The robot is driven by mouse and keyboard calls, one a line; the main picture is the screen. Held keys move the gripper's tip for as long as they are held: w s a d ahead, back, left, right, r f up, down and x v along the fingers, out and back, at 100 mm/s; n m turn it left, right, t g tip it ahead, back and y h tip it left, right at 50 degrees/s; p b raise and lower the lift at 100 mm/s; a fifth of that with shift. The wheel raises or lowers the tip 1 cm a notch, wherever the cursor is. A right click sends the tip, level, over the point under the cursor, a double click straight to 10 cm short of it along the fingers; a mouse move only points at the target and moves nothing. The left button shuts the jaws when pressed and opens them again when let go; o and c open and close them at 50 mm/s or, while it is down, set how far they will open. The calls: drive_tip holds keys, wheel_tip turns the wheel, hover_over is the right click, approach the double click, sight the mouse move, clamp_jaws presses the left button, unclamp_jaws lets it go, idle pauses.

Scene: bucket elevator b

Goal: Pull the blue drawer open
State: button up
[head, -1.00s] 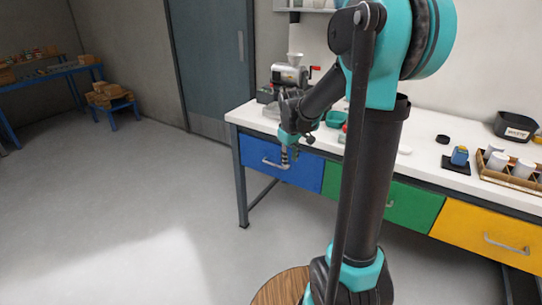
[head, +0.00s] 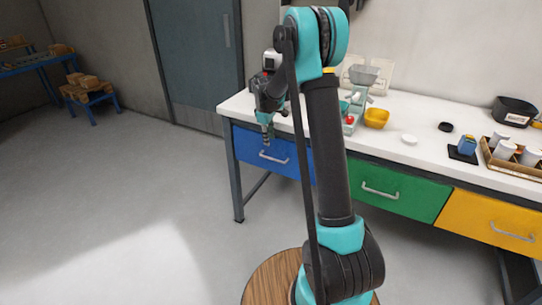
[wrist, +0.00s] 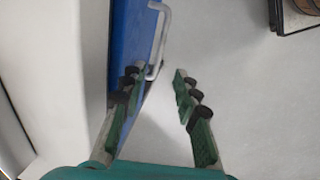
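The blue drawer (head: 245,150) is at the left end of the workbench and looks shut, its front in line with the bench. Its pale bar handle (head: 273,157) is on the front. My gripper (head: 267,138) is just above and slightly left of the handle in the head view. In the wrist view my gripper (wrist: 157,76) is open, its fingers well apart with nothing held. The handle (wrist: 162,40) shows ahead, its near end between the fingertips in the picture. Whether a finger touches it I cannot tell. The blue drawer front (wrist: 128,35) is along the left finger.
A green drawer (head: 415,198) and a yellow drawer (head: 470,215) are to the right.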

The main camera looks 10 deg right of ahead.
approach(271, 155)
drive_tip(key=s+f, duration=0.1)
drive_tip(key=f, duration=0.1)
drive_tip(key=s+f, duration=0.1)
drive_tip(key=f, duration=0.1)
drive_tip(key=s+f, duration=0.1)
drive_tip(key=f, duration=0.1)
drive_tip(key=shift+s+d, duration=0.1)
drive_tip(key=shift+d, duration=0.15)
clamp_jaws()
